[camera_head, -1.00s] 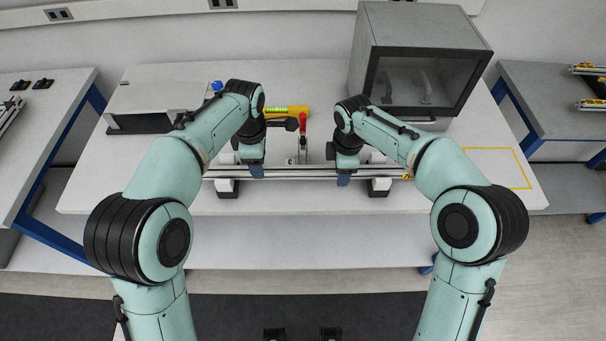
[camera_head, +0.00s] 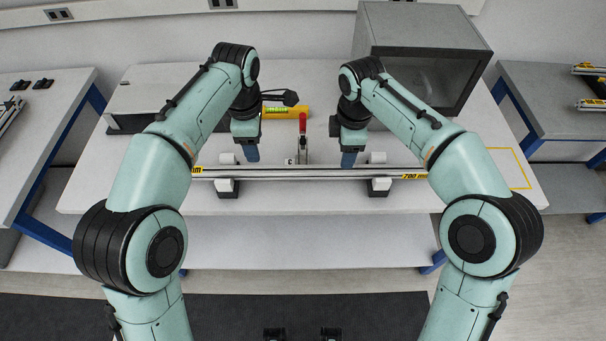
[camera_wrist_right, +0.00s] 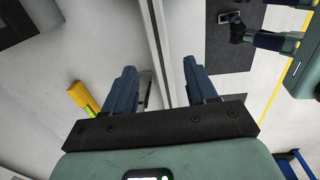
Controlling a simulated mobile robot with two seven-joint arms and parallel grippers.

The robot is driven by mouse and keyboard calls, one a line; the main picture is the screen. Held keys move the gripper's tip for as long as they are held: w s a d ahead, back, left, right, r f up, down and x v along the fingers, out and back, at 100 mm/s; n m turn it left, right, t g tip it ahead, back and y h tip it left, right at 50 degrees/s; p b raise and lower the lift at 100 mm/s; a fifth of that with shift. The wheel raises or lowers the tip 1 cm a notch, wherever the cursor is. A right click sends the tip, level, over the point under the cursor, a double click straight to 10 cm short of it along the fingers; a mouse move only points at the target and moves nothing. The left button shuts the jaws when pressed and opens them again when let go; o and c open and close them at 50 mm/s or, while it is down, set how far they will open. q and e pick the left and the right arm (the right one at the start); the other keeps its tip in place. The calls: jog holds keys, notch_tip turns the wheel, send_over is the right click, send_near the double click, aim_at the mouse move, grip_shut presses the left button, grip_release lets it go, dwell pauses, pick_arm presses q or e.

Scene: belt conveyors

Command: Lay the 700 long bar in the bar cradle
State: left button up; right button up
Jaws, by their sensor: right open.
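The long bar (camera_head: 300,173) is silvery, with yellow labels near its ends; the right label reads 700. It lies level across the two black-and-white supports of the bar cradle (camera_head: 227,188), whose other support (camera_head: 379,187) is on the right. The bar ends are partly hidden by my arms. My left gripper (camera_head: 253,157) is just behind and above the bar, apart from it; its finger gap is not visible. My right gripper (camera_head: 348,161) is likewise above the bar near the right support. In the right wrist view its fingers (camera_wrist_right: 160,82) are apart and empty, with the bar (camera_wrist_right: 158,35) beyond them.
A red-handled clamp (camera_head: 303,124) stands behind the bar between the grippers. A yellow level (camera_head: 284,112) lies behind. A grey cabinet (camera_head: 420,35) stands at back right and a white box (camera_head: 150,98) at back left. The table front is clear.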

jog(key=shift+s+r, duration=0.1)
jog(key=shift+r, duration=1.45)
jog(key=shift+f, duration=0.1)
